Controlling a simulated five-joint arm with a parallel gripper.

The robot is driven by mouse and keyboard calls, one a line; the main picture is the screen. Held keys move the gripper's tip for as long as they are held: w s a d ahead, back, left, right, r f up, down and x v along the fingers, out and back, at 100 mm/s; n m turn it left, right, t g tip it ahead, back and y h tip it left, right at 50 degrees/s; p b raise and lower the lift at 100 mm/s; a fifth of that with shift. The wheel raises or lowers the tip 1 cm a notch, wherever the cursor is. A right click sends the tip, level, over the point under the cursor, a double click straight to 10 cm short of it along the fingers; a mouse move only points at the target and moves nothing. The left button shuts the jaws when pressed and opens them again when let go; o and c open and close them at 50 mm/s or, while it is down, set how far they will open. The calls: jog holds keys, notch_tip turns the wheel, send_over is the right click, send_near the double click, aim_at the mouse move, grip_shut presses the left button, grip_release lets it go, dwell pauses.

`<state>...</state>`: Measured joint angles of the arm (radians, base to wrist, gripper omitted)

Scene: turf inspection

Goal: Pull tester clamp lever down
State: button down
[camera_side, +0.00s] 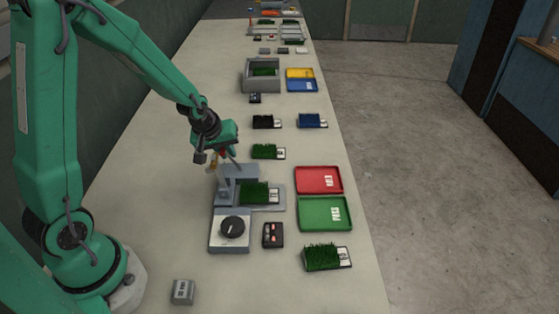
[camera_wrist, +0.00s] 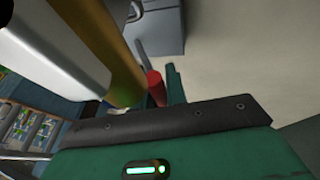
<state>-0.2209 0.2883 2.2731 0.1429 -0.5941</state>
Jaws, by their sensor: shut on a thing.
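The tester (camera_side: 243,172) is a grey device in the lower middle of the side view, with a grey base and a dial box (camera_side: 230,230) at its front. A turf sample (camera_side: 254,192) with a white label lies on its base. The clamp lever's red grip (camera_side: 222,153) shows at the tester's upper left; it also shows as a red cylinder in the wrist view (camera_wrist: 155,86). My gripper (camera_side: 214,160) is shut on the lever at this red grip, above the tester's back left. The fingers hide much of the lever in both views.
A red tray (camera_side: 335,179) and a green tray (camera_side: 339,214) lie right of the tester. A small black button box (camera_side: 273,234) and a loose turf sample (camera_side: 322,257) lie in front. More samples and trays stand farther back. The bench's left side is mostly clear.

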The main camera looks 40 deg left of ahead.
jog(key=shift+d, duration=0.2)
jog(key=shift+w+d+r, duration=0.35)
jog(key=shift+w+d, duration=0.2)
jog(key=shift+w+d+r+h, duration=0.15)
jog(key=shift+w+d+h, duration=0.15)
jog(key=shift+w+d, duration=0.5)
dwell(0.4)
dwell(0.5)
